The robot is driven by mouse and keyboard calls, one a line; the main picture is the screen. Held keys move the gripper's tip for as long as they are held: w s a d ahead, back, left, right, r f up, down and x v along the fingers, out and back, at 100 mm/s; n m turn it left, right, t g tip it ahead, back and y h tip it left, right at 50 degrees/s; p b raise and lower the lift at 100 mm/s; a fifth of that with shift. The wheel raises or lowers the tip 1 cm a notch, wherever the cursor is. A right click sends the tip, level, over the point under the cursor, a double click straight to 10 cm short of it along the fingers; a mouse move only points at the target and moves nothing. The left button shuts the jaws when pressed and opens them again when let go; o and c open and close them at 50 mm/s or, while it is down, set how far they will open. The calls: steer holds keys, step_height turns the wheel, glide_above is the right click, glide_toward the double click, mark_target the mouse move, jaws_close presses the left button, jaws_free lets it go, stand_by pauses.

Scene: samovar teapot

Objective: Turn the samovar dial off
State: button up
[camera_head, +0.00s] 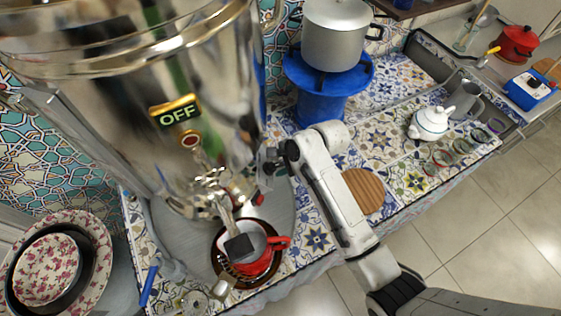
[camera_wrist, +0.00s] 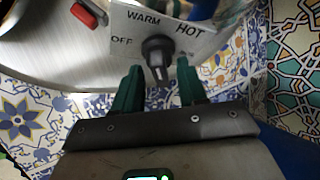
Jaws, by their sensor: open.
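The samovar (camera_head: 90,130) is a large shiny metal urn filling the left of the head view. In the wrist view, the black dial (camera_wrist: 157,52) sits on a pale plate marked OFF, WARM and HOT. I cannot tell for sure which mark it points to. In the head view my gripper is at the samovar's lower right side, mostly hidden, and the dial is not visible.
A red cup (camera_head: 258,262) stands on a dark saucer below the samovar tap. A silver pot (camera_head: 335,38) sits on a blue stand (camera_head: 318,103) behind my arm. A white teapot (camera_head: 430,123) and several small glasses are on the tiled counter at right. Patterned bowls (camera_head: 48,268) are at lower left.

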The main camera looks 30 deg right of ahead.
steer(key=shift+c, duration=0.2)
jaws_close()
steer(key=shift+n, duration=0.3)
steer(key=shift+s+n+t+p, duration=0.1)
steer(key=shift+n+t+p, duration=0.25)
steer(key=shift+n, duration=0.45)
steer(key=n+t, duration=0.2)
steer(key=n, duration=0.1)
steer(key=shift+s+f+b, duration=0.1)
steer(key=shift+f+b, duration=0.15)
steer(key=shift+b, duration=0.1)
steer(key=n+b, duration=0.1)
steer(key=n+t+y+b, duration=0.1)
steer(key=n, duration=0.1)
steer(key=shift+d+f+n, duration=0.1)
steer(key=shift+f+n, duration=0.05)
steer(key=shift+n, duration=0.15)
steer(key=shift+s+n+t+y+b, duration=0.1)
steer(key=shift+n+t+y+b, duration=0.3)
steer(key=shift+n+b, duration=0.35)
steer(key=shift+n, duration=0.25)
